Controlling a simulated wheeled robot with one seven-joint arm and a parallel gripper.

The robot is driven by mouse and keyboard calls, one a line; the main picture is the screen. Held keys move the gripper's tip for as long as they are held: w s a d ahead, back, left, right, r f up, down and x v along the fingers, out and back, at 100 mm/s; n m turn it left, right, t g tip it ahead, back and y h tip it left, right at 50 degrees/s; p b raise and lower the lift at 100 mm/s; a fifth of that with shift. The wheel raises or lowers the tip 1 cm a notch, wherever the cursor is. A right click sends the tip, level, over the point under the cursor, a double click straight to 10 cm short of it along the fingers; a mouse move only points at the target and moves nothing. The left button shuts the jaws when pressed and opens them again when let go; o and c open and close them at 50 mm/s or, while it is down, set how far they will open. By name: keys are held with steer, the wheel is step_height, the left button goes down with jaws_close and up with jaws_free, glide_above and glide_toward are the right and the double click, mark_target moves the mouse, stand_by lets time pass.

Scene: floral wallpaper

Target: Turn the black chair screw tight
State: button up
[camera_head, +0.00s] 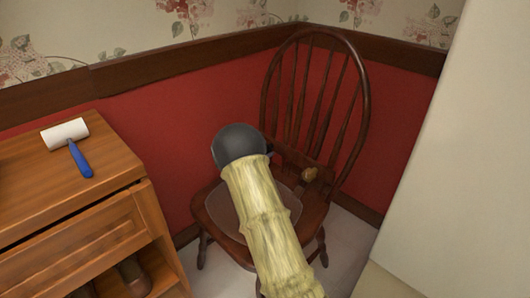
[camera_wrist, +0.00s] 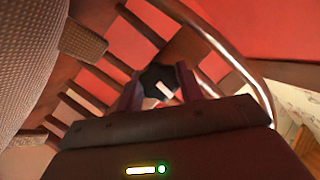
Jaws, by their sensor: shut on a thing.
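The dark brown wooden chair (camera_head: 358,75) stands in the corner in the head view, upright, with a rounded spindle back. In the wrist view its spindles and curved frame (camera_wrist: 243,66) fill much of the picture. The black chair screw (camera_wrist: 155,77) has a dark head with a white mark and sits between the fingers of my gripper (camera_wrist: 159,85). The fingers are closed on its two sides. In the head view my arm hides the screw and most of the gripper, which is near the chair's back above the seat.
A wooden cabinet (camera_head: 95,232) stands at left with a white lint roller (camera_head: 66,133) with a blue handle on top. A pale wall or panel (camera_head: 455,150) closes in the right side. The red wall is close behind the chair.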

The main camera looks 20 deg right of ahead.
steer(key=shift+f, duration=0.1)
steer(key=o, duration=1)
steer(key=shift+a, duration=0.1)
steer(key=p+v, duration=0.6)
steer(key=v, duration=1.1)
steer(key=shift+s, duration=0.15)
